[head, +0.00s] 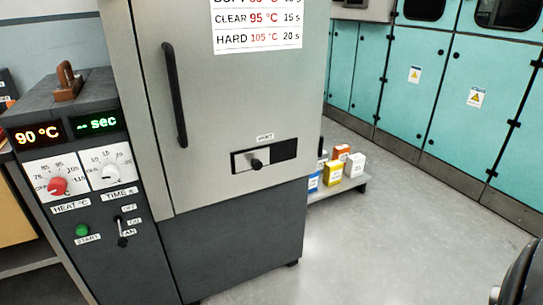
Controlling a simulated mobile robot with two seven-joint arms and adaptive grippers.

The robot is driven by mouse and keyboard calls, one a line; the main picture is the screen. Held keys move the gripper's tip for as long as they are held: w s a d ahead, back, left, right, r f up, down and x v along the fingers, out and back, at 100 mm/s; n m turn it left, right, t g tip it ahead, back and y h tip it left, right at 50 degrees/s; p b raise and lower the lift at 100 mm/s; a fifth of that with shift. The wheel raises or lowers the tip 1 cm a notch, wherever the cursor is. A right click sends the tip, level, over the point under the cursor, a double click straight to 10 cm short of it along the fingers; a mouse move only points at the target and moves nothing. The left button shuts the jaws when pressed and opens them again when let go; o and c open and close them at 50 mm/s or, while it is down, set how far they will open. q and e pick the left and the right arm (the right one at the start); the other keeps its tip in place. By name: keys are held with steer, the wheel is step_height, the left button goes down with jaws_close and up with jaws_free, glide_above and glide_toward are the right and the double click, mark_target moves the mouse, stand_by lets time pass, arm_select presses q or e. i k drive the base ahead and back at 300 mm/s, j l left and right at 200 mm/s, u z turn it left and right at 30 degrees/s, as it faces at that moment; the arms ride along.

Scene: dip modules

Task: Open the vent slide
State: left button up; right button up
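The vent slide (244,161) is a light grey plate with a round black knob (257,163). It sits toward the left of a dark rectangular slot (285,149) low on the grey cabinet door, with dark area showing to its right. A small white label (265,137) is above the slot, too small to read surely. Neither gripper shows in the head view. A dark curved part at the lower right edge may belong to my arm.
The cabinet door (215,110) has a long black vertical handle (175,95). The control panel (70,190) at left shows 90 °C and "-- sec", with red and white dials. Small boxes stand on a low shelf (345,188) to the right. The floor (400,250) is clear.

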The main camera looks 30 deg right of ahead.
mark_target(256, 160)
steer(key=z, duration=0.95)
